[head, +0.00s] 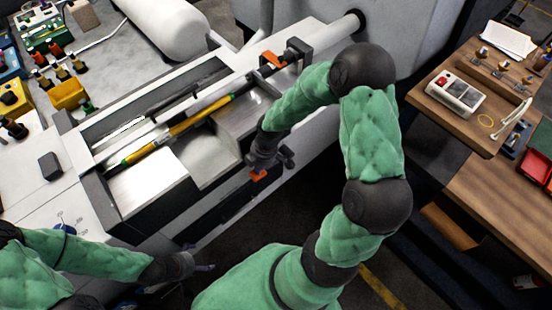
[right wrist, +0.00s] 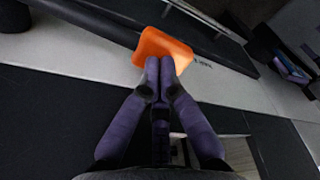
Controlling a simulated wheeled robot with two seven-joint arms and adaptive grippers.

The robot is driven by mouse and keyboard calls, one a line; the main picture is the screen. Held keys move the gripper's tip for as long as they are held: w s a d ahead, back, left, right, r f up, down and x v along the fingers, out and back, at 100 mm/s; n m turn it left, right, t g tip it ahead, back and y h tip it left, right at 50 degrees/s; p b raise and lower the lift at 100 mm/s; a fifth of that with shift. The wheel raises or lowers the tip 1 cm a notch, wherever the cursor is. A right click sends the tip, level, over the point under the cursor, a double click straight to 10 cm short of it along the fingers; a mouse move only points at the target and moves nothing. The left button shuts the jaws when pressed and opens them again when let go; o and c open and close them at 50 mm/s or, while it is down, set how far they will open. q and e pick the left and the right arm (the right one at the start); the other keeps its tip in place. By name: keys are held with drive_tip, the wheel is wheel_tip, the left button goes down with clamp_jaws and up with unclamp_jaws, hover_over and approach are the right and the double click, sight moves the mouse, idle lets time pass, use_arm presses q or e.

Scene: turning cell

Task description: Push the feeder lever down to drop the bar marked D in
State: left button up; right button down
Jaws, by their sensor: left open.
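The feeder lever shows as an orange paddle (head: 258,174) on the front side of the bar feeder (head: 85,171); it also shows in the right wrist view (right wrist: 158,45). My right gripper (head: 268,164) is beside the paddle. In the right wrist view its two fingertips (right wrist: 160,68) are together and empty, at the paddle's near edge; I cannot tell whether they touch it. Yellow-green bar stock (head: 190,124) lies along the feeder channel; no letter D is legible. My left gripper (head: 208,268) is open and empty at the lower left, away from the feeder.
A second orange part (head: 272,60) sits at the feeder's far end, by the machine. A wooden bench (head: 425,103) with a control box (head: 455,93) stands at the right. Yellow bins (head: 67,94) and small parts are at the upper left. Dark floor lies in front of the feeder.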

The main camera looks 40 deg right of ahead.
drive_tip(key=shift+a+f+b, duration=0.15)
drive_tip(key=shift+f+b, duration=0.5)
drive_tip(key=shift+f, duration=0.35)
drive_tip(key=shift+a+f+b, duration=0.15)
drive_tip(key=shift+f+b, duration=0.7)
drive_tip(key=shift+f, duration=0.1)
drive_tip(key=shift+a+f+b, duration=0.15)
drive_tip(key=shift+f+b, duration=0.7)
drive_tip(key=shift+f, duration=0.15)
drive_tip(key=shift+f+b, duration=0.7)
drive_tip(key=shift+f, duration=0.2)
drive_tip(key=shift+r, duration=0.1)
